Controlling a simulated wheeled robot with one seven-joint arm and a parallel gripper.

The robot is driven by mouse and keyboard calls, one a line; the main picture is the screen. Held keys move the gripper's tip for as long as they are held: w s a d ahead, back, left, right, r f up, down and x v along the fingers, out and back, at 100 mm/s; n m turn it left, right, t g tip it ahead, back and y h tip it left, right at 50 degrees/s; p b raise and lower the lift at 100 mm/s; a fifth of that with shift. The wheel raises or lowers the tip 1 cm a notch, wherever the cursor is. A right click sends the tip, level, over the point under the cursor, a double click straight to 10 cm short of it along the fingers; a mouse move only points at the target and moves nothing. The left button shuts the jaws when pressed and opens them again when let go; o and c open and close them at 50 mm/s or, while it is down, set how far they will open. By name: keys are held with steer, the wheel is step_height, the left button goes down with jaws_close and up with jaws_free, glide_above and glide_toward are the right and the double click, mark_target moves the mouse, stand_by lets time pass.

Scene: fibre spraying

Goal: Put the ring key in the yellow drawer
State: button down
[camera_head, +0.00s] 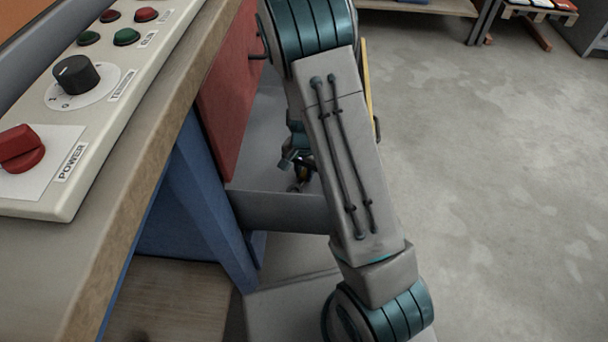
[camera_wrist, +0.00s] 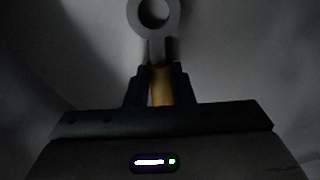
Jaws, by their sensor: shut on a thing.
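The ring key (camera_wrist: 155,45) shows in the wrist view, with a grey ring end pointing away from me and an orange-yellow part between my fingers. My gripper (camera_wrist: 160,78) is shut on it. In the head view my gripper (camera_head: 300,168) is small, partly hidden by my arm, and appears over or inside an open drawer. The yellow drawer (camera_head: 367,85) shows a thin strip of its yellow front at the right of my arm. Its grey side wall (camera_head: 285,210) is in front. I cannot tell if the key touches the drawer floor.
A bench with a control panel (camera_head: 95,110) of knobs and buttons stands at the left. A red drawer front (camera_head: 230,95) and a blue bench leg (camera_head: 205,195) are close to my arm. The grey floor (camera_head: 500,180) at the right is clear.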

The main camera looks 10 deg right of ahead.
mark_target(304, 174)
steer(key=shift+f, duration=0.15)
steer(key=c, duration=1.3)
jaws_free()
steer(key=shift+o, duration=0.2)
step_height(304, 174, up, 12)
steer(key=p, duration=0.5)
steer(key=s+d+r+n+t, duration=0.1)
steer(key=s+r+n, duration=0.7)
steer(key=s+r, duration=0.8)
steer(key=shift+s+r, duration=0.35)
steer(key=shift+s, duration=0.75)
